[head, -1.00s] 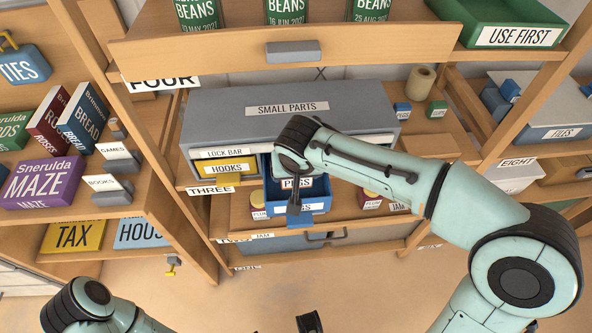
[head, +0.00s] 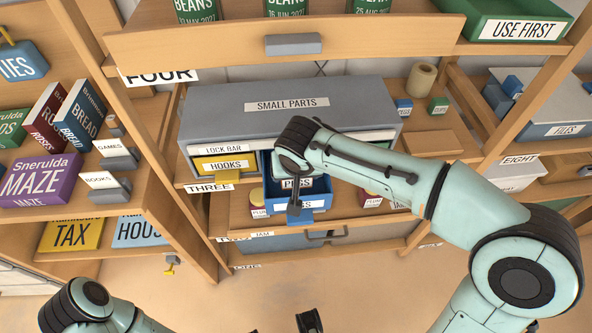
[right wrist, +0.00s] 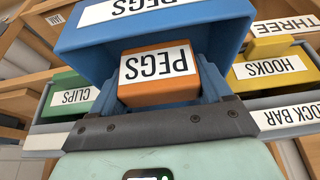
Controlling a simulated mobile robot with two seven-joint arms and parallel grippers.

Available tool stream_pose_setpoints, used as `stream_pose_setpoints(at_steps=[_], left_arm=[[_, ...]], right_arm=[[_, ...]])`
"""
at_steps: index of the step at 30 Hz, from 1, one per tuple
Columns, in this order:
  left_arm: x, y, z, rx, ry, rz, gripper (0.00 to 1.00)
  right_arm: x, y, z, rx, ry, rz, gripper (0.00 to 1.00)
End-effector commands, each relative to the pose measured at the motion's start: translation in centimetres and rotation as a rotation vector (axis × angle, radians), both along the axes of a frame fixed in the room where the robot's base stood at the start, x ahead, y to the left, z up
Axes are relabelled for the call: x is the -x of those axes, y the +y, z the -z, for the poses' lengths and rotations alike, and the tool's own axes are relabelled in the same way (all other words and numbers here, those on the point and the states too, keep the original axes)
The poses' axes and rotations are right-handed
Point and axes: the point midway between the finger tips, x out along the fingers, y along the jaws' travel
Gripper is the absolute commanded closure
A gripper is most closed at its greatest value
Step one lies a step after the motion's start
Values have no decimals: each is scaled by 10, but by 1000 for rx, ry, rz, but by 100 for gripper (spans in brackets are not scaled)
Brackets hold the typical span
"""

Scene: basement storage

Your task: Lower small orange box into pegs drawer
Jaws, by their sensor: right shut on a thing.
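The small orange box (right wrist: 157,77), labelled PEGS, shows in the right wrist view directly in front of my right gripper (right wrist: 158,112). The gripper is shut on it. The blue pegs drawer (right wrist: 150,30) stands pulled out close around the box; how deep the box sits in it is hard to tell. In the head view the pegs drawer (head: 318,203) juts from the grey small parts cabinet (head: 225,115). My right gripper (head: 294,200) is over it and partly covers it; the orange box cannot be made out there. Only a dark tip of my left gripper (head: 309,321) shows at the bottom edge.
Small jars stand on the shelf below. The floor in front is clear.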

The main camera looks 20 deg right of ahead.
Motion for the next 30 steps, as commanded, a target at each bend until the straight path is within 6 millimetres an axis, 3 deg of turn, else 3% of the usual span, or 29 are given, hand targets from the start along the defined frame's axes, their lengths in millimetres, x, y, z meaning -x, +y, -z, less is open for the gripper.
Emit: stream_pose_setpoints(at_steps=[1,30], left_arm=[[2,1,9,-6,8,-8,100],[4,4,27,-14,16,-23,100]], right_arm=[[0,0,3,0,0,0,51],[0,0,21,0,1,0,51]])
